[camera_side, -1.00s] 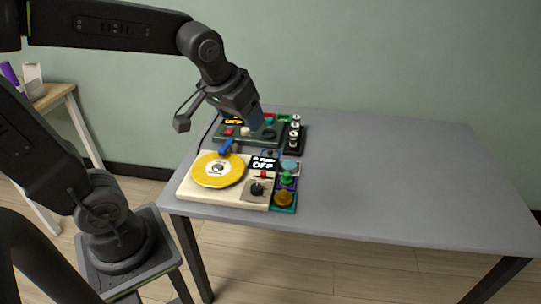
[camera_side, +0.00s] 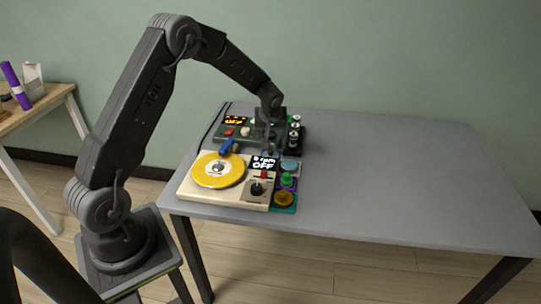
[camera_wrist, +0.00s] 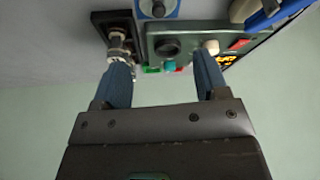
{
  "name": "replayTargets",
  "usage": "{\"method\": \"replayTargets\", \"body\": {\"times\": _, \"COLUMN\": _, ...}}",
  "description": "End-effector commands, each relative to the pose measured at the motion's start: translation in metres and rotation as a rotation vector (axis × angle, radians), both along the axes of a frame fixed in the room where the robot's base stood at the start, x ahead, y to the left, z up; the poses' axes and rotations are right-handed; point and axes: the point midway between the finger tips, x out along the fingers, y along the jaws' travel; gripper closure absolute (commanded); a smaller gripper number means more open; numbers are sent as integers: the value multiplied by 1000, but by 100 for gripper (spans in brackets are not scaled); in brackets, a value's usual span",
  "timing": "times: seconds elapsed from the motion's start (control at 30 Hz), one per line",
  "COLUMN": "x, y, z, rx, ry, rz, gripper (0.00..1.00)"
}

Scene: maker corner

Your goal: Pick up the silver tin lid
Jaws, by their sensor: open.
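A pale silver-blue disc (camera_side: 290,166) lies on a small tile just right of the cream turntable unit in the side view; it looks most like the tin lid, but it is too small to be sure. My gripper (camera_side: 268,143) points down over the green control box, behind and left of that disc. In the wrist view its two blue fingers (camera_wrist: 162,68) are spread apart with nothing held between them. The disc cannot be made out for certain in the wrist view.
The cream unit (camera_side: 228,197) carries a yellow platter (camera_side: 208,178). A green box (camera_wrist: 188,62) with knobs and a black rack (camera_wrist: 101,19) of silver-topped parts lie under my gripper. Small coloured tiles line the cream unit's right side. The grey table (camera_side: 400,180) is clear to the right.

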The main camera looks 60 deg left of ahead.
Motion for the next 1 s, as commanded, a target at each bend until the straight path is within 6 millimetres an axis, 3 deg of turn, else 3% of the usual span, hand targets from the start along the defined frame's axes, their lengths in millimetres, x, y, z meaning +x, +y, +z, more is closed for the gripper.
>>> {"method": "replayTargets", "body": {"times": 0.3, "x": 13, "y": 20, "z": -55, "rx": -1, "ry": 3, "rz": -1, "gripper": 33}}
{"method": "replayTargets", "body": {"times": 0.57, "x": 17, "y": 26, "z": -73, "rx": 0, "ry": 1, "rz": -2, "gripper": 33}}
{"method": "replayTargets", "body": {"times": 0.8, "x": 25, "y": 36, "z": -105, "rx": -2, "ry": 3, "rz": -1, "gripper": 33}}
{"method": "replayTargets", "body": {"times": 1.0, "x": 29, "y": 41, "z": -117, "rx": 0, "ry": 2, "rz": -3, "gripper": 33}}
